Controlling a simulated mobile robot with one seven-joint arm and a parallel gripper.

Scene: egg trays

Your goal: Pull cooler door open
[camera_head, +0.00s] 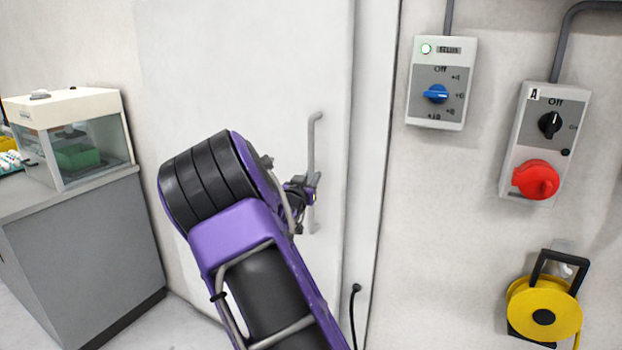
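The cooler door (240,70) is a tall white panel that looks shut against its frame. Its long grey vertical handle (312,135) is on the door's right side. My purple and black arm reaches up from the bottom and covers the lower middle of the door. My gripper (312,188) is at the lower half of the handle, at or very close to the bar. The fingers are small and partly hidden by my wrist, so I cannot tell whether they are closed on it.
A grey counter (85,240) with a glass-fronted cabinet (75,135) stands left of the door. On the right wall are a control box with a blue knob (436,93), a box with a red switch (537,180) and a yellow cable reel (545,310).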

